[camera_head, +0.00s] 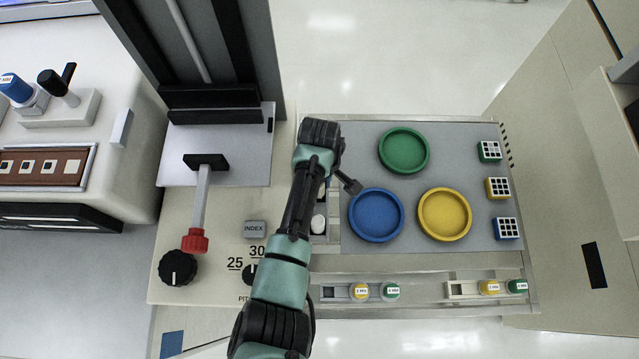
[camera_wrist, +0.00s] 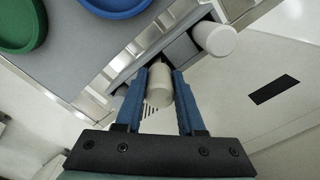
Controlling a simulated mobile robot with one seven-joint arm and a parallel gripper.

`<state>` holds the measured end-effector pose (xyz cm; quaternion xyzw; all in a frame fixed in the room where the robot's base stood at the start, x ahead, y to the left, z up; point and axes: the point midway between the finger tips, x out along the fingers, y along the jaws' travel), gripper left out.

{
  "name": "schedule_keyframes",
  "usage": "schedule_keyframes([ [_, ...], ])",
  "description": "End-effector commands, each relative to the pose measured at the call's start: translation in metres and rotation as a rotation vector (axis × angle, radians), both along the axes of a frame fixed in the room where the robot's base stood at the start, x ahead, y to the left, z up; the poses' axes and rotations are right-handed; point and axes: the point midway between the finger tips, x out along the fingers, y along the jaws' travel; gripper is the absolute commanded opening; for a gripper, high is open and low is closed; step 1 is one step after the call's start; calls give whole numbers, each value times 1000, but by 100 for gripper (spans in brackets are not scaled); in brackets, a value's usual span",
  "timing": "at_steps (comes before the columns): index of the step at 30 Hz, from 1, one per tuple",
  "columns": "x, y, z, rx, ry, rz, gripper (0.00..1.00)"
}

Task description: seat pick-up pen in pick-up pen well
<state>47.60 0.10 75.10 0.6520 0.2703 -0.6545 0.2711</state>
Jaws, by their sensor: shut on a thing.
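My gripper (camera_wrist: 160,85) shows in the wrist view with its two blue fingers shut on a short pale cylinder (camera_wrist: 160,76), which looks like the pick-up pen. It is held at the edge of a narrow metal-walled rack beside the tray. A dark opening (camera_wrist: 182,50) in the rack lies just beyond it; I cannot tell whether this is the pick-up pen well, or whether the held cylinder touches the rack. In the head view my arm hides the fingers and the held cylinder.
Other white cylinders (camera_wrist: 215,38) (camera_head: 318,223) stand in the rack close by. A blue dish (camera_head: 376,215), a green dish (camera_head: 404,151) and a yellow dish (camera_head: 445,215) sit on the grey tray (camera_head: 465,165). Labelled bottles (camera_head: 359,291) line the front. A red-ended lever (camera_head: 195,240) is at left.

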Motion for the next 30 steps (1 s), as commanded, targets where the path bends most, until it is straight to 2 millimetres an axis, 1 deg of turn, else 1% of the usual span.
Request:
schedule_keyframes([
  [14, 0, 0, -1, 0, 0, 0, 0],
  [30, 0, 0, -16, 0, 0, 1, 0],
])
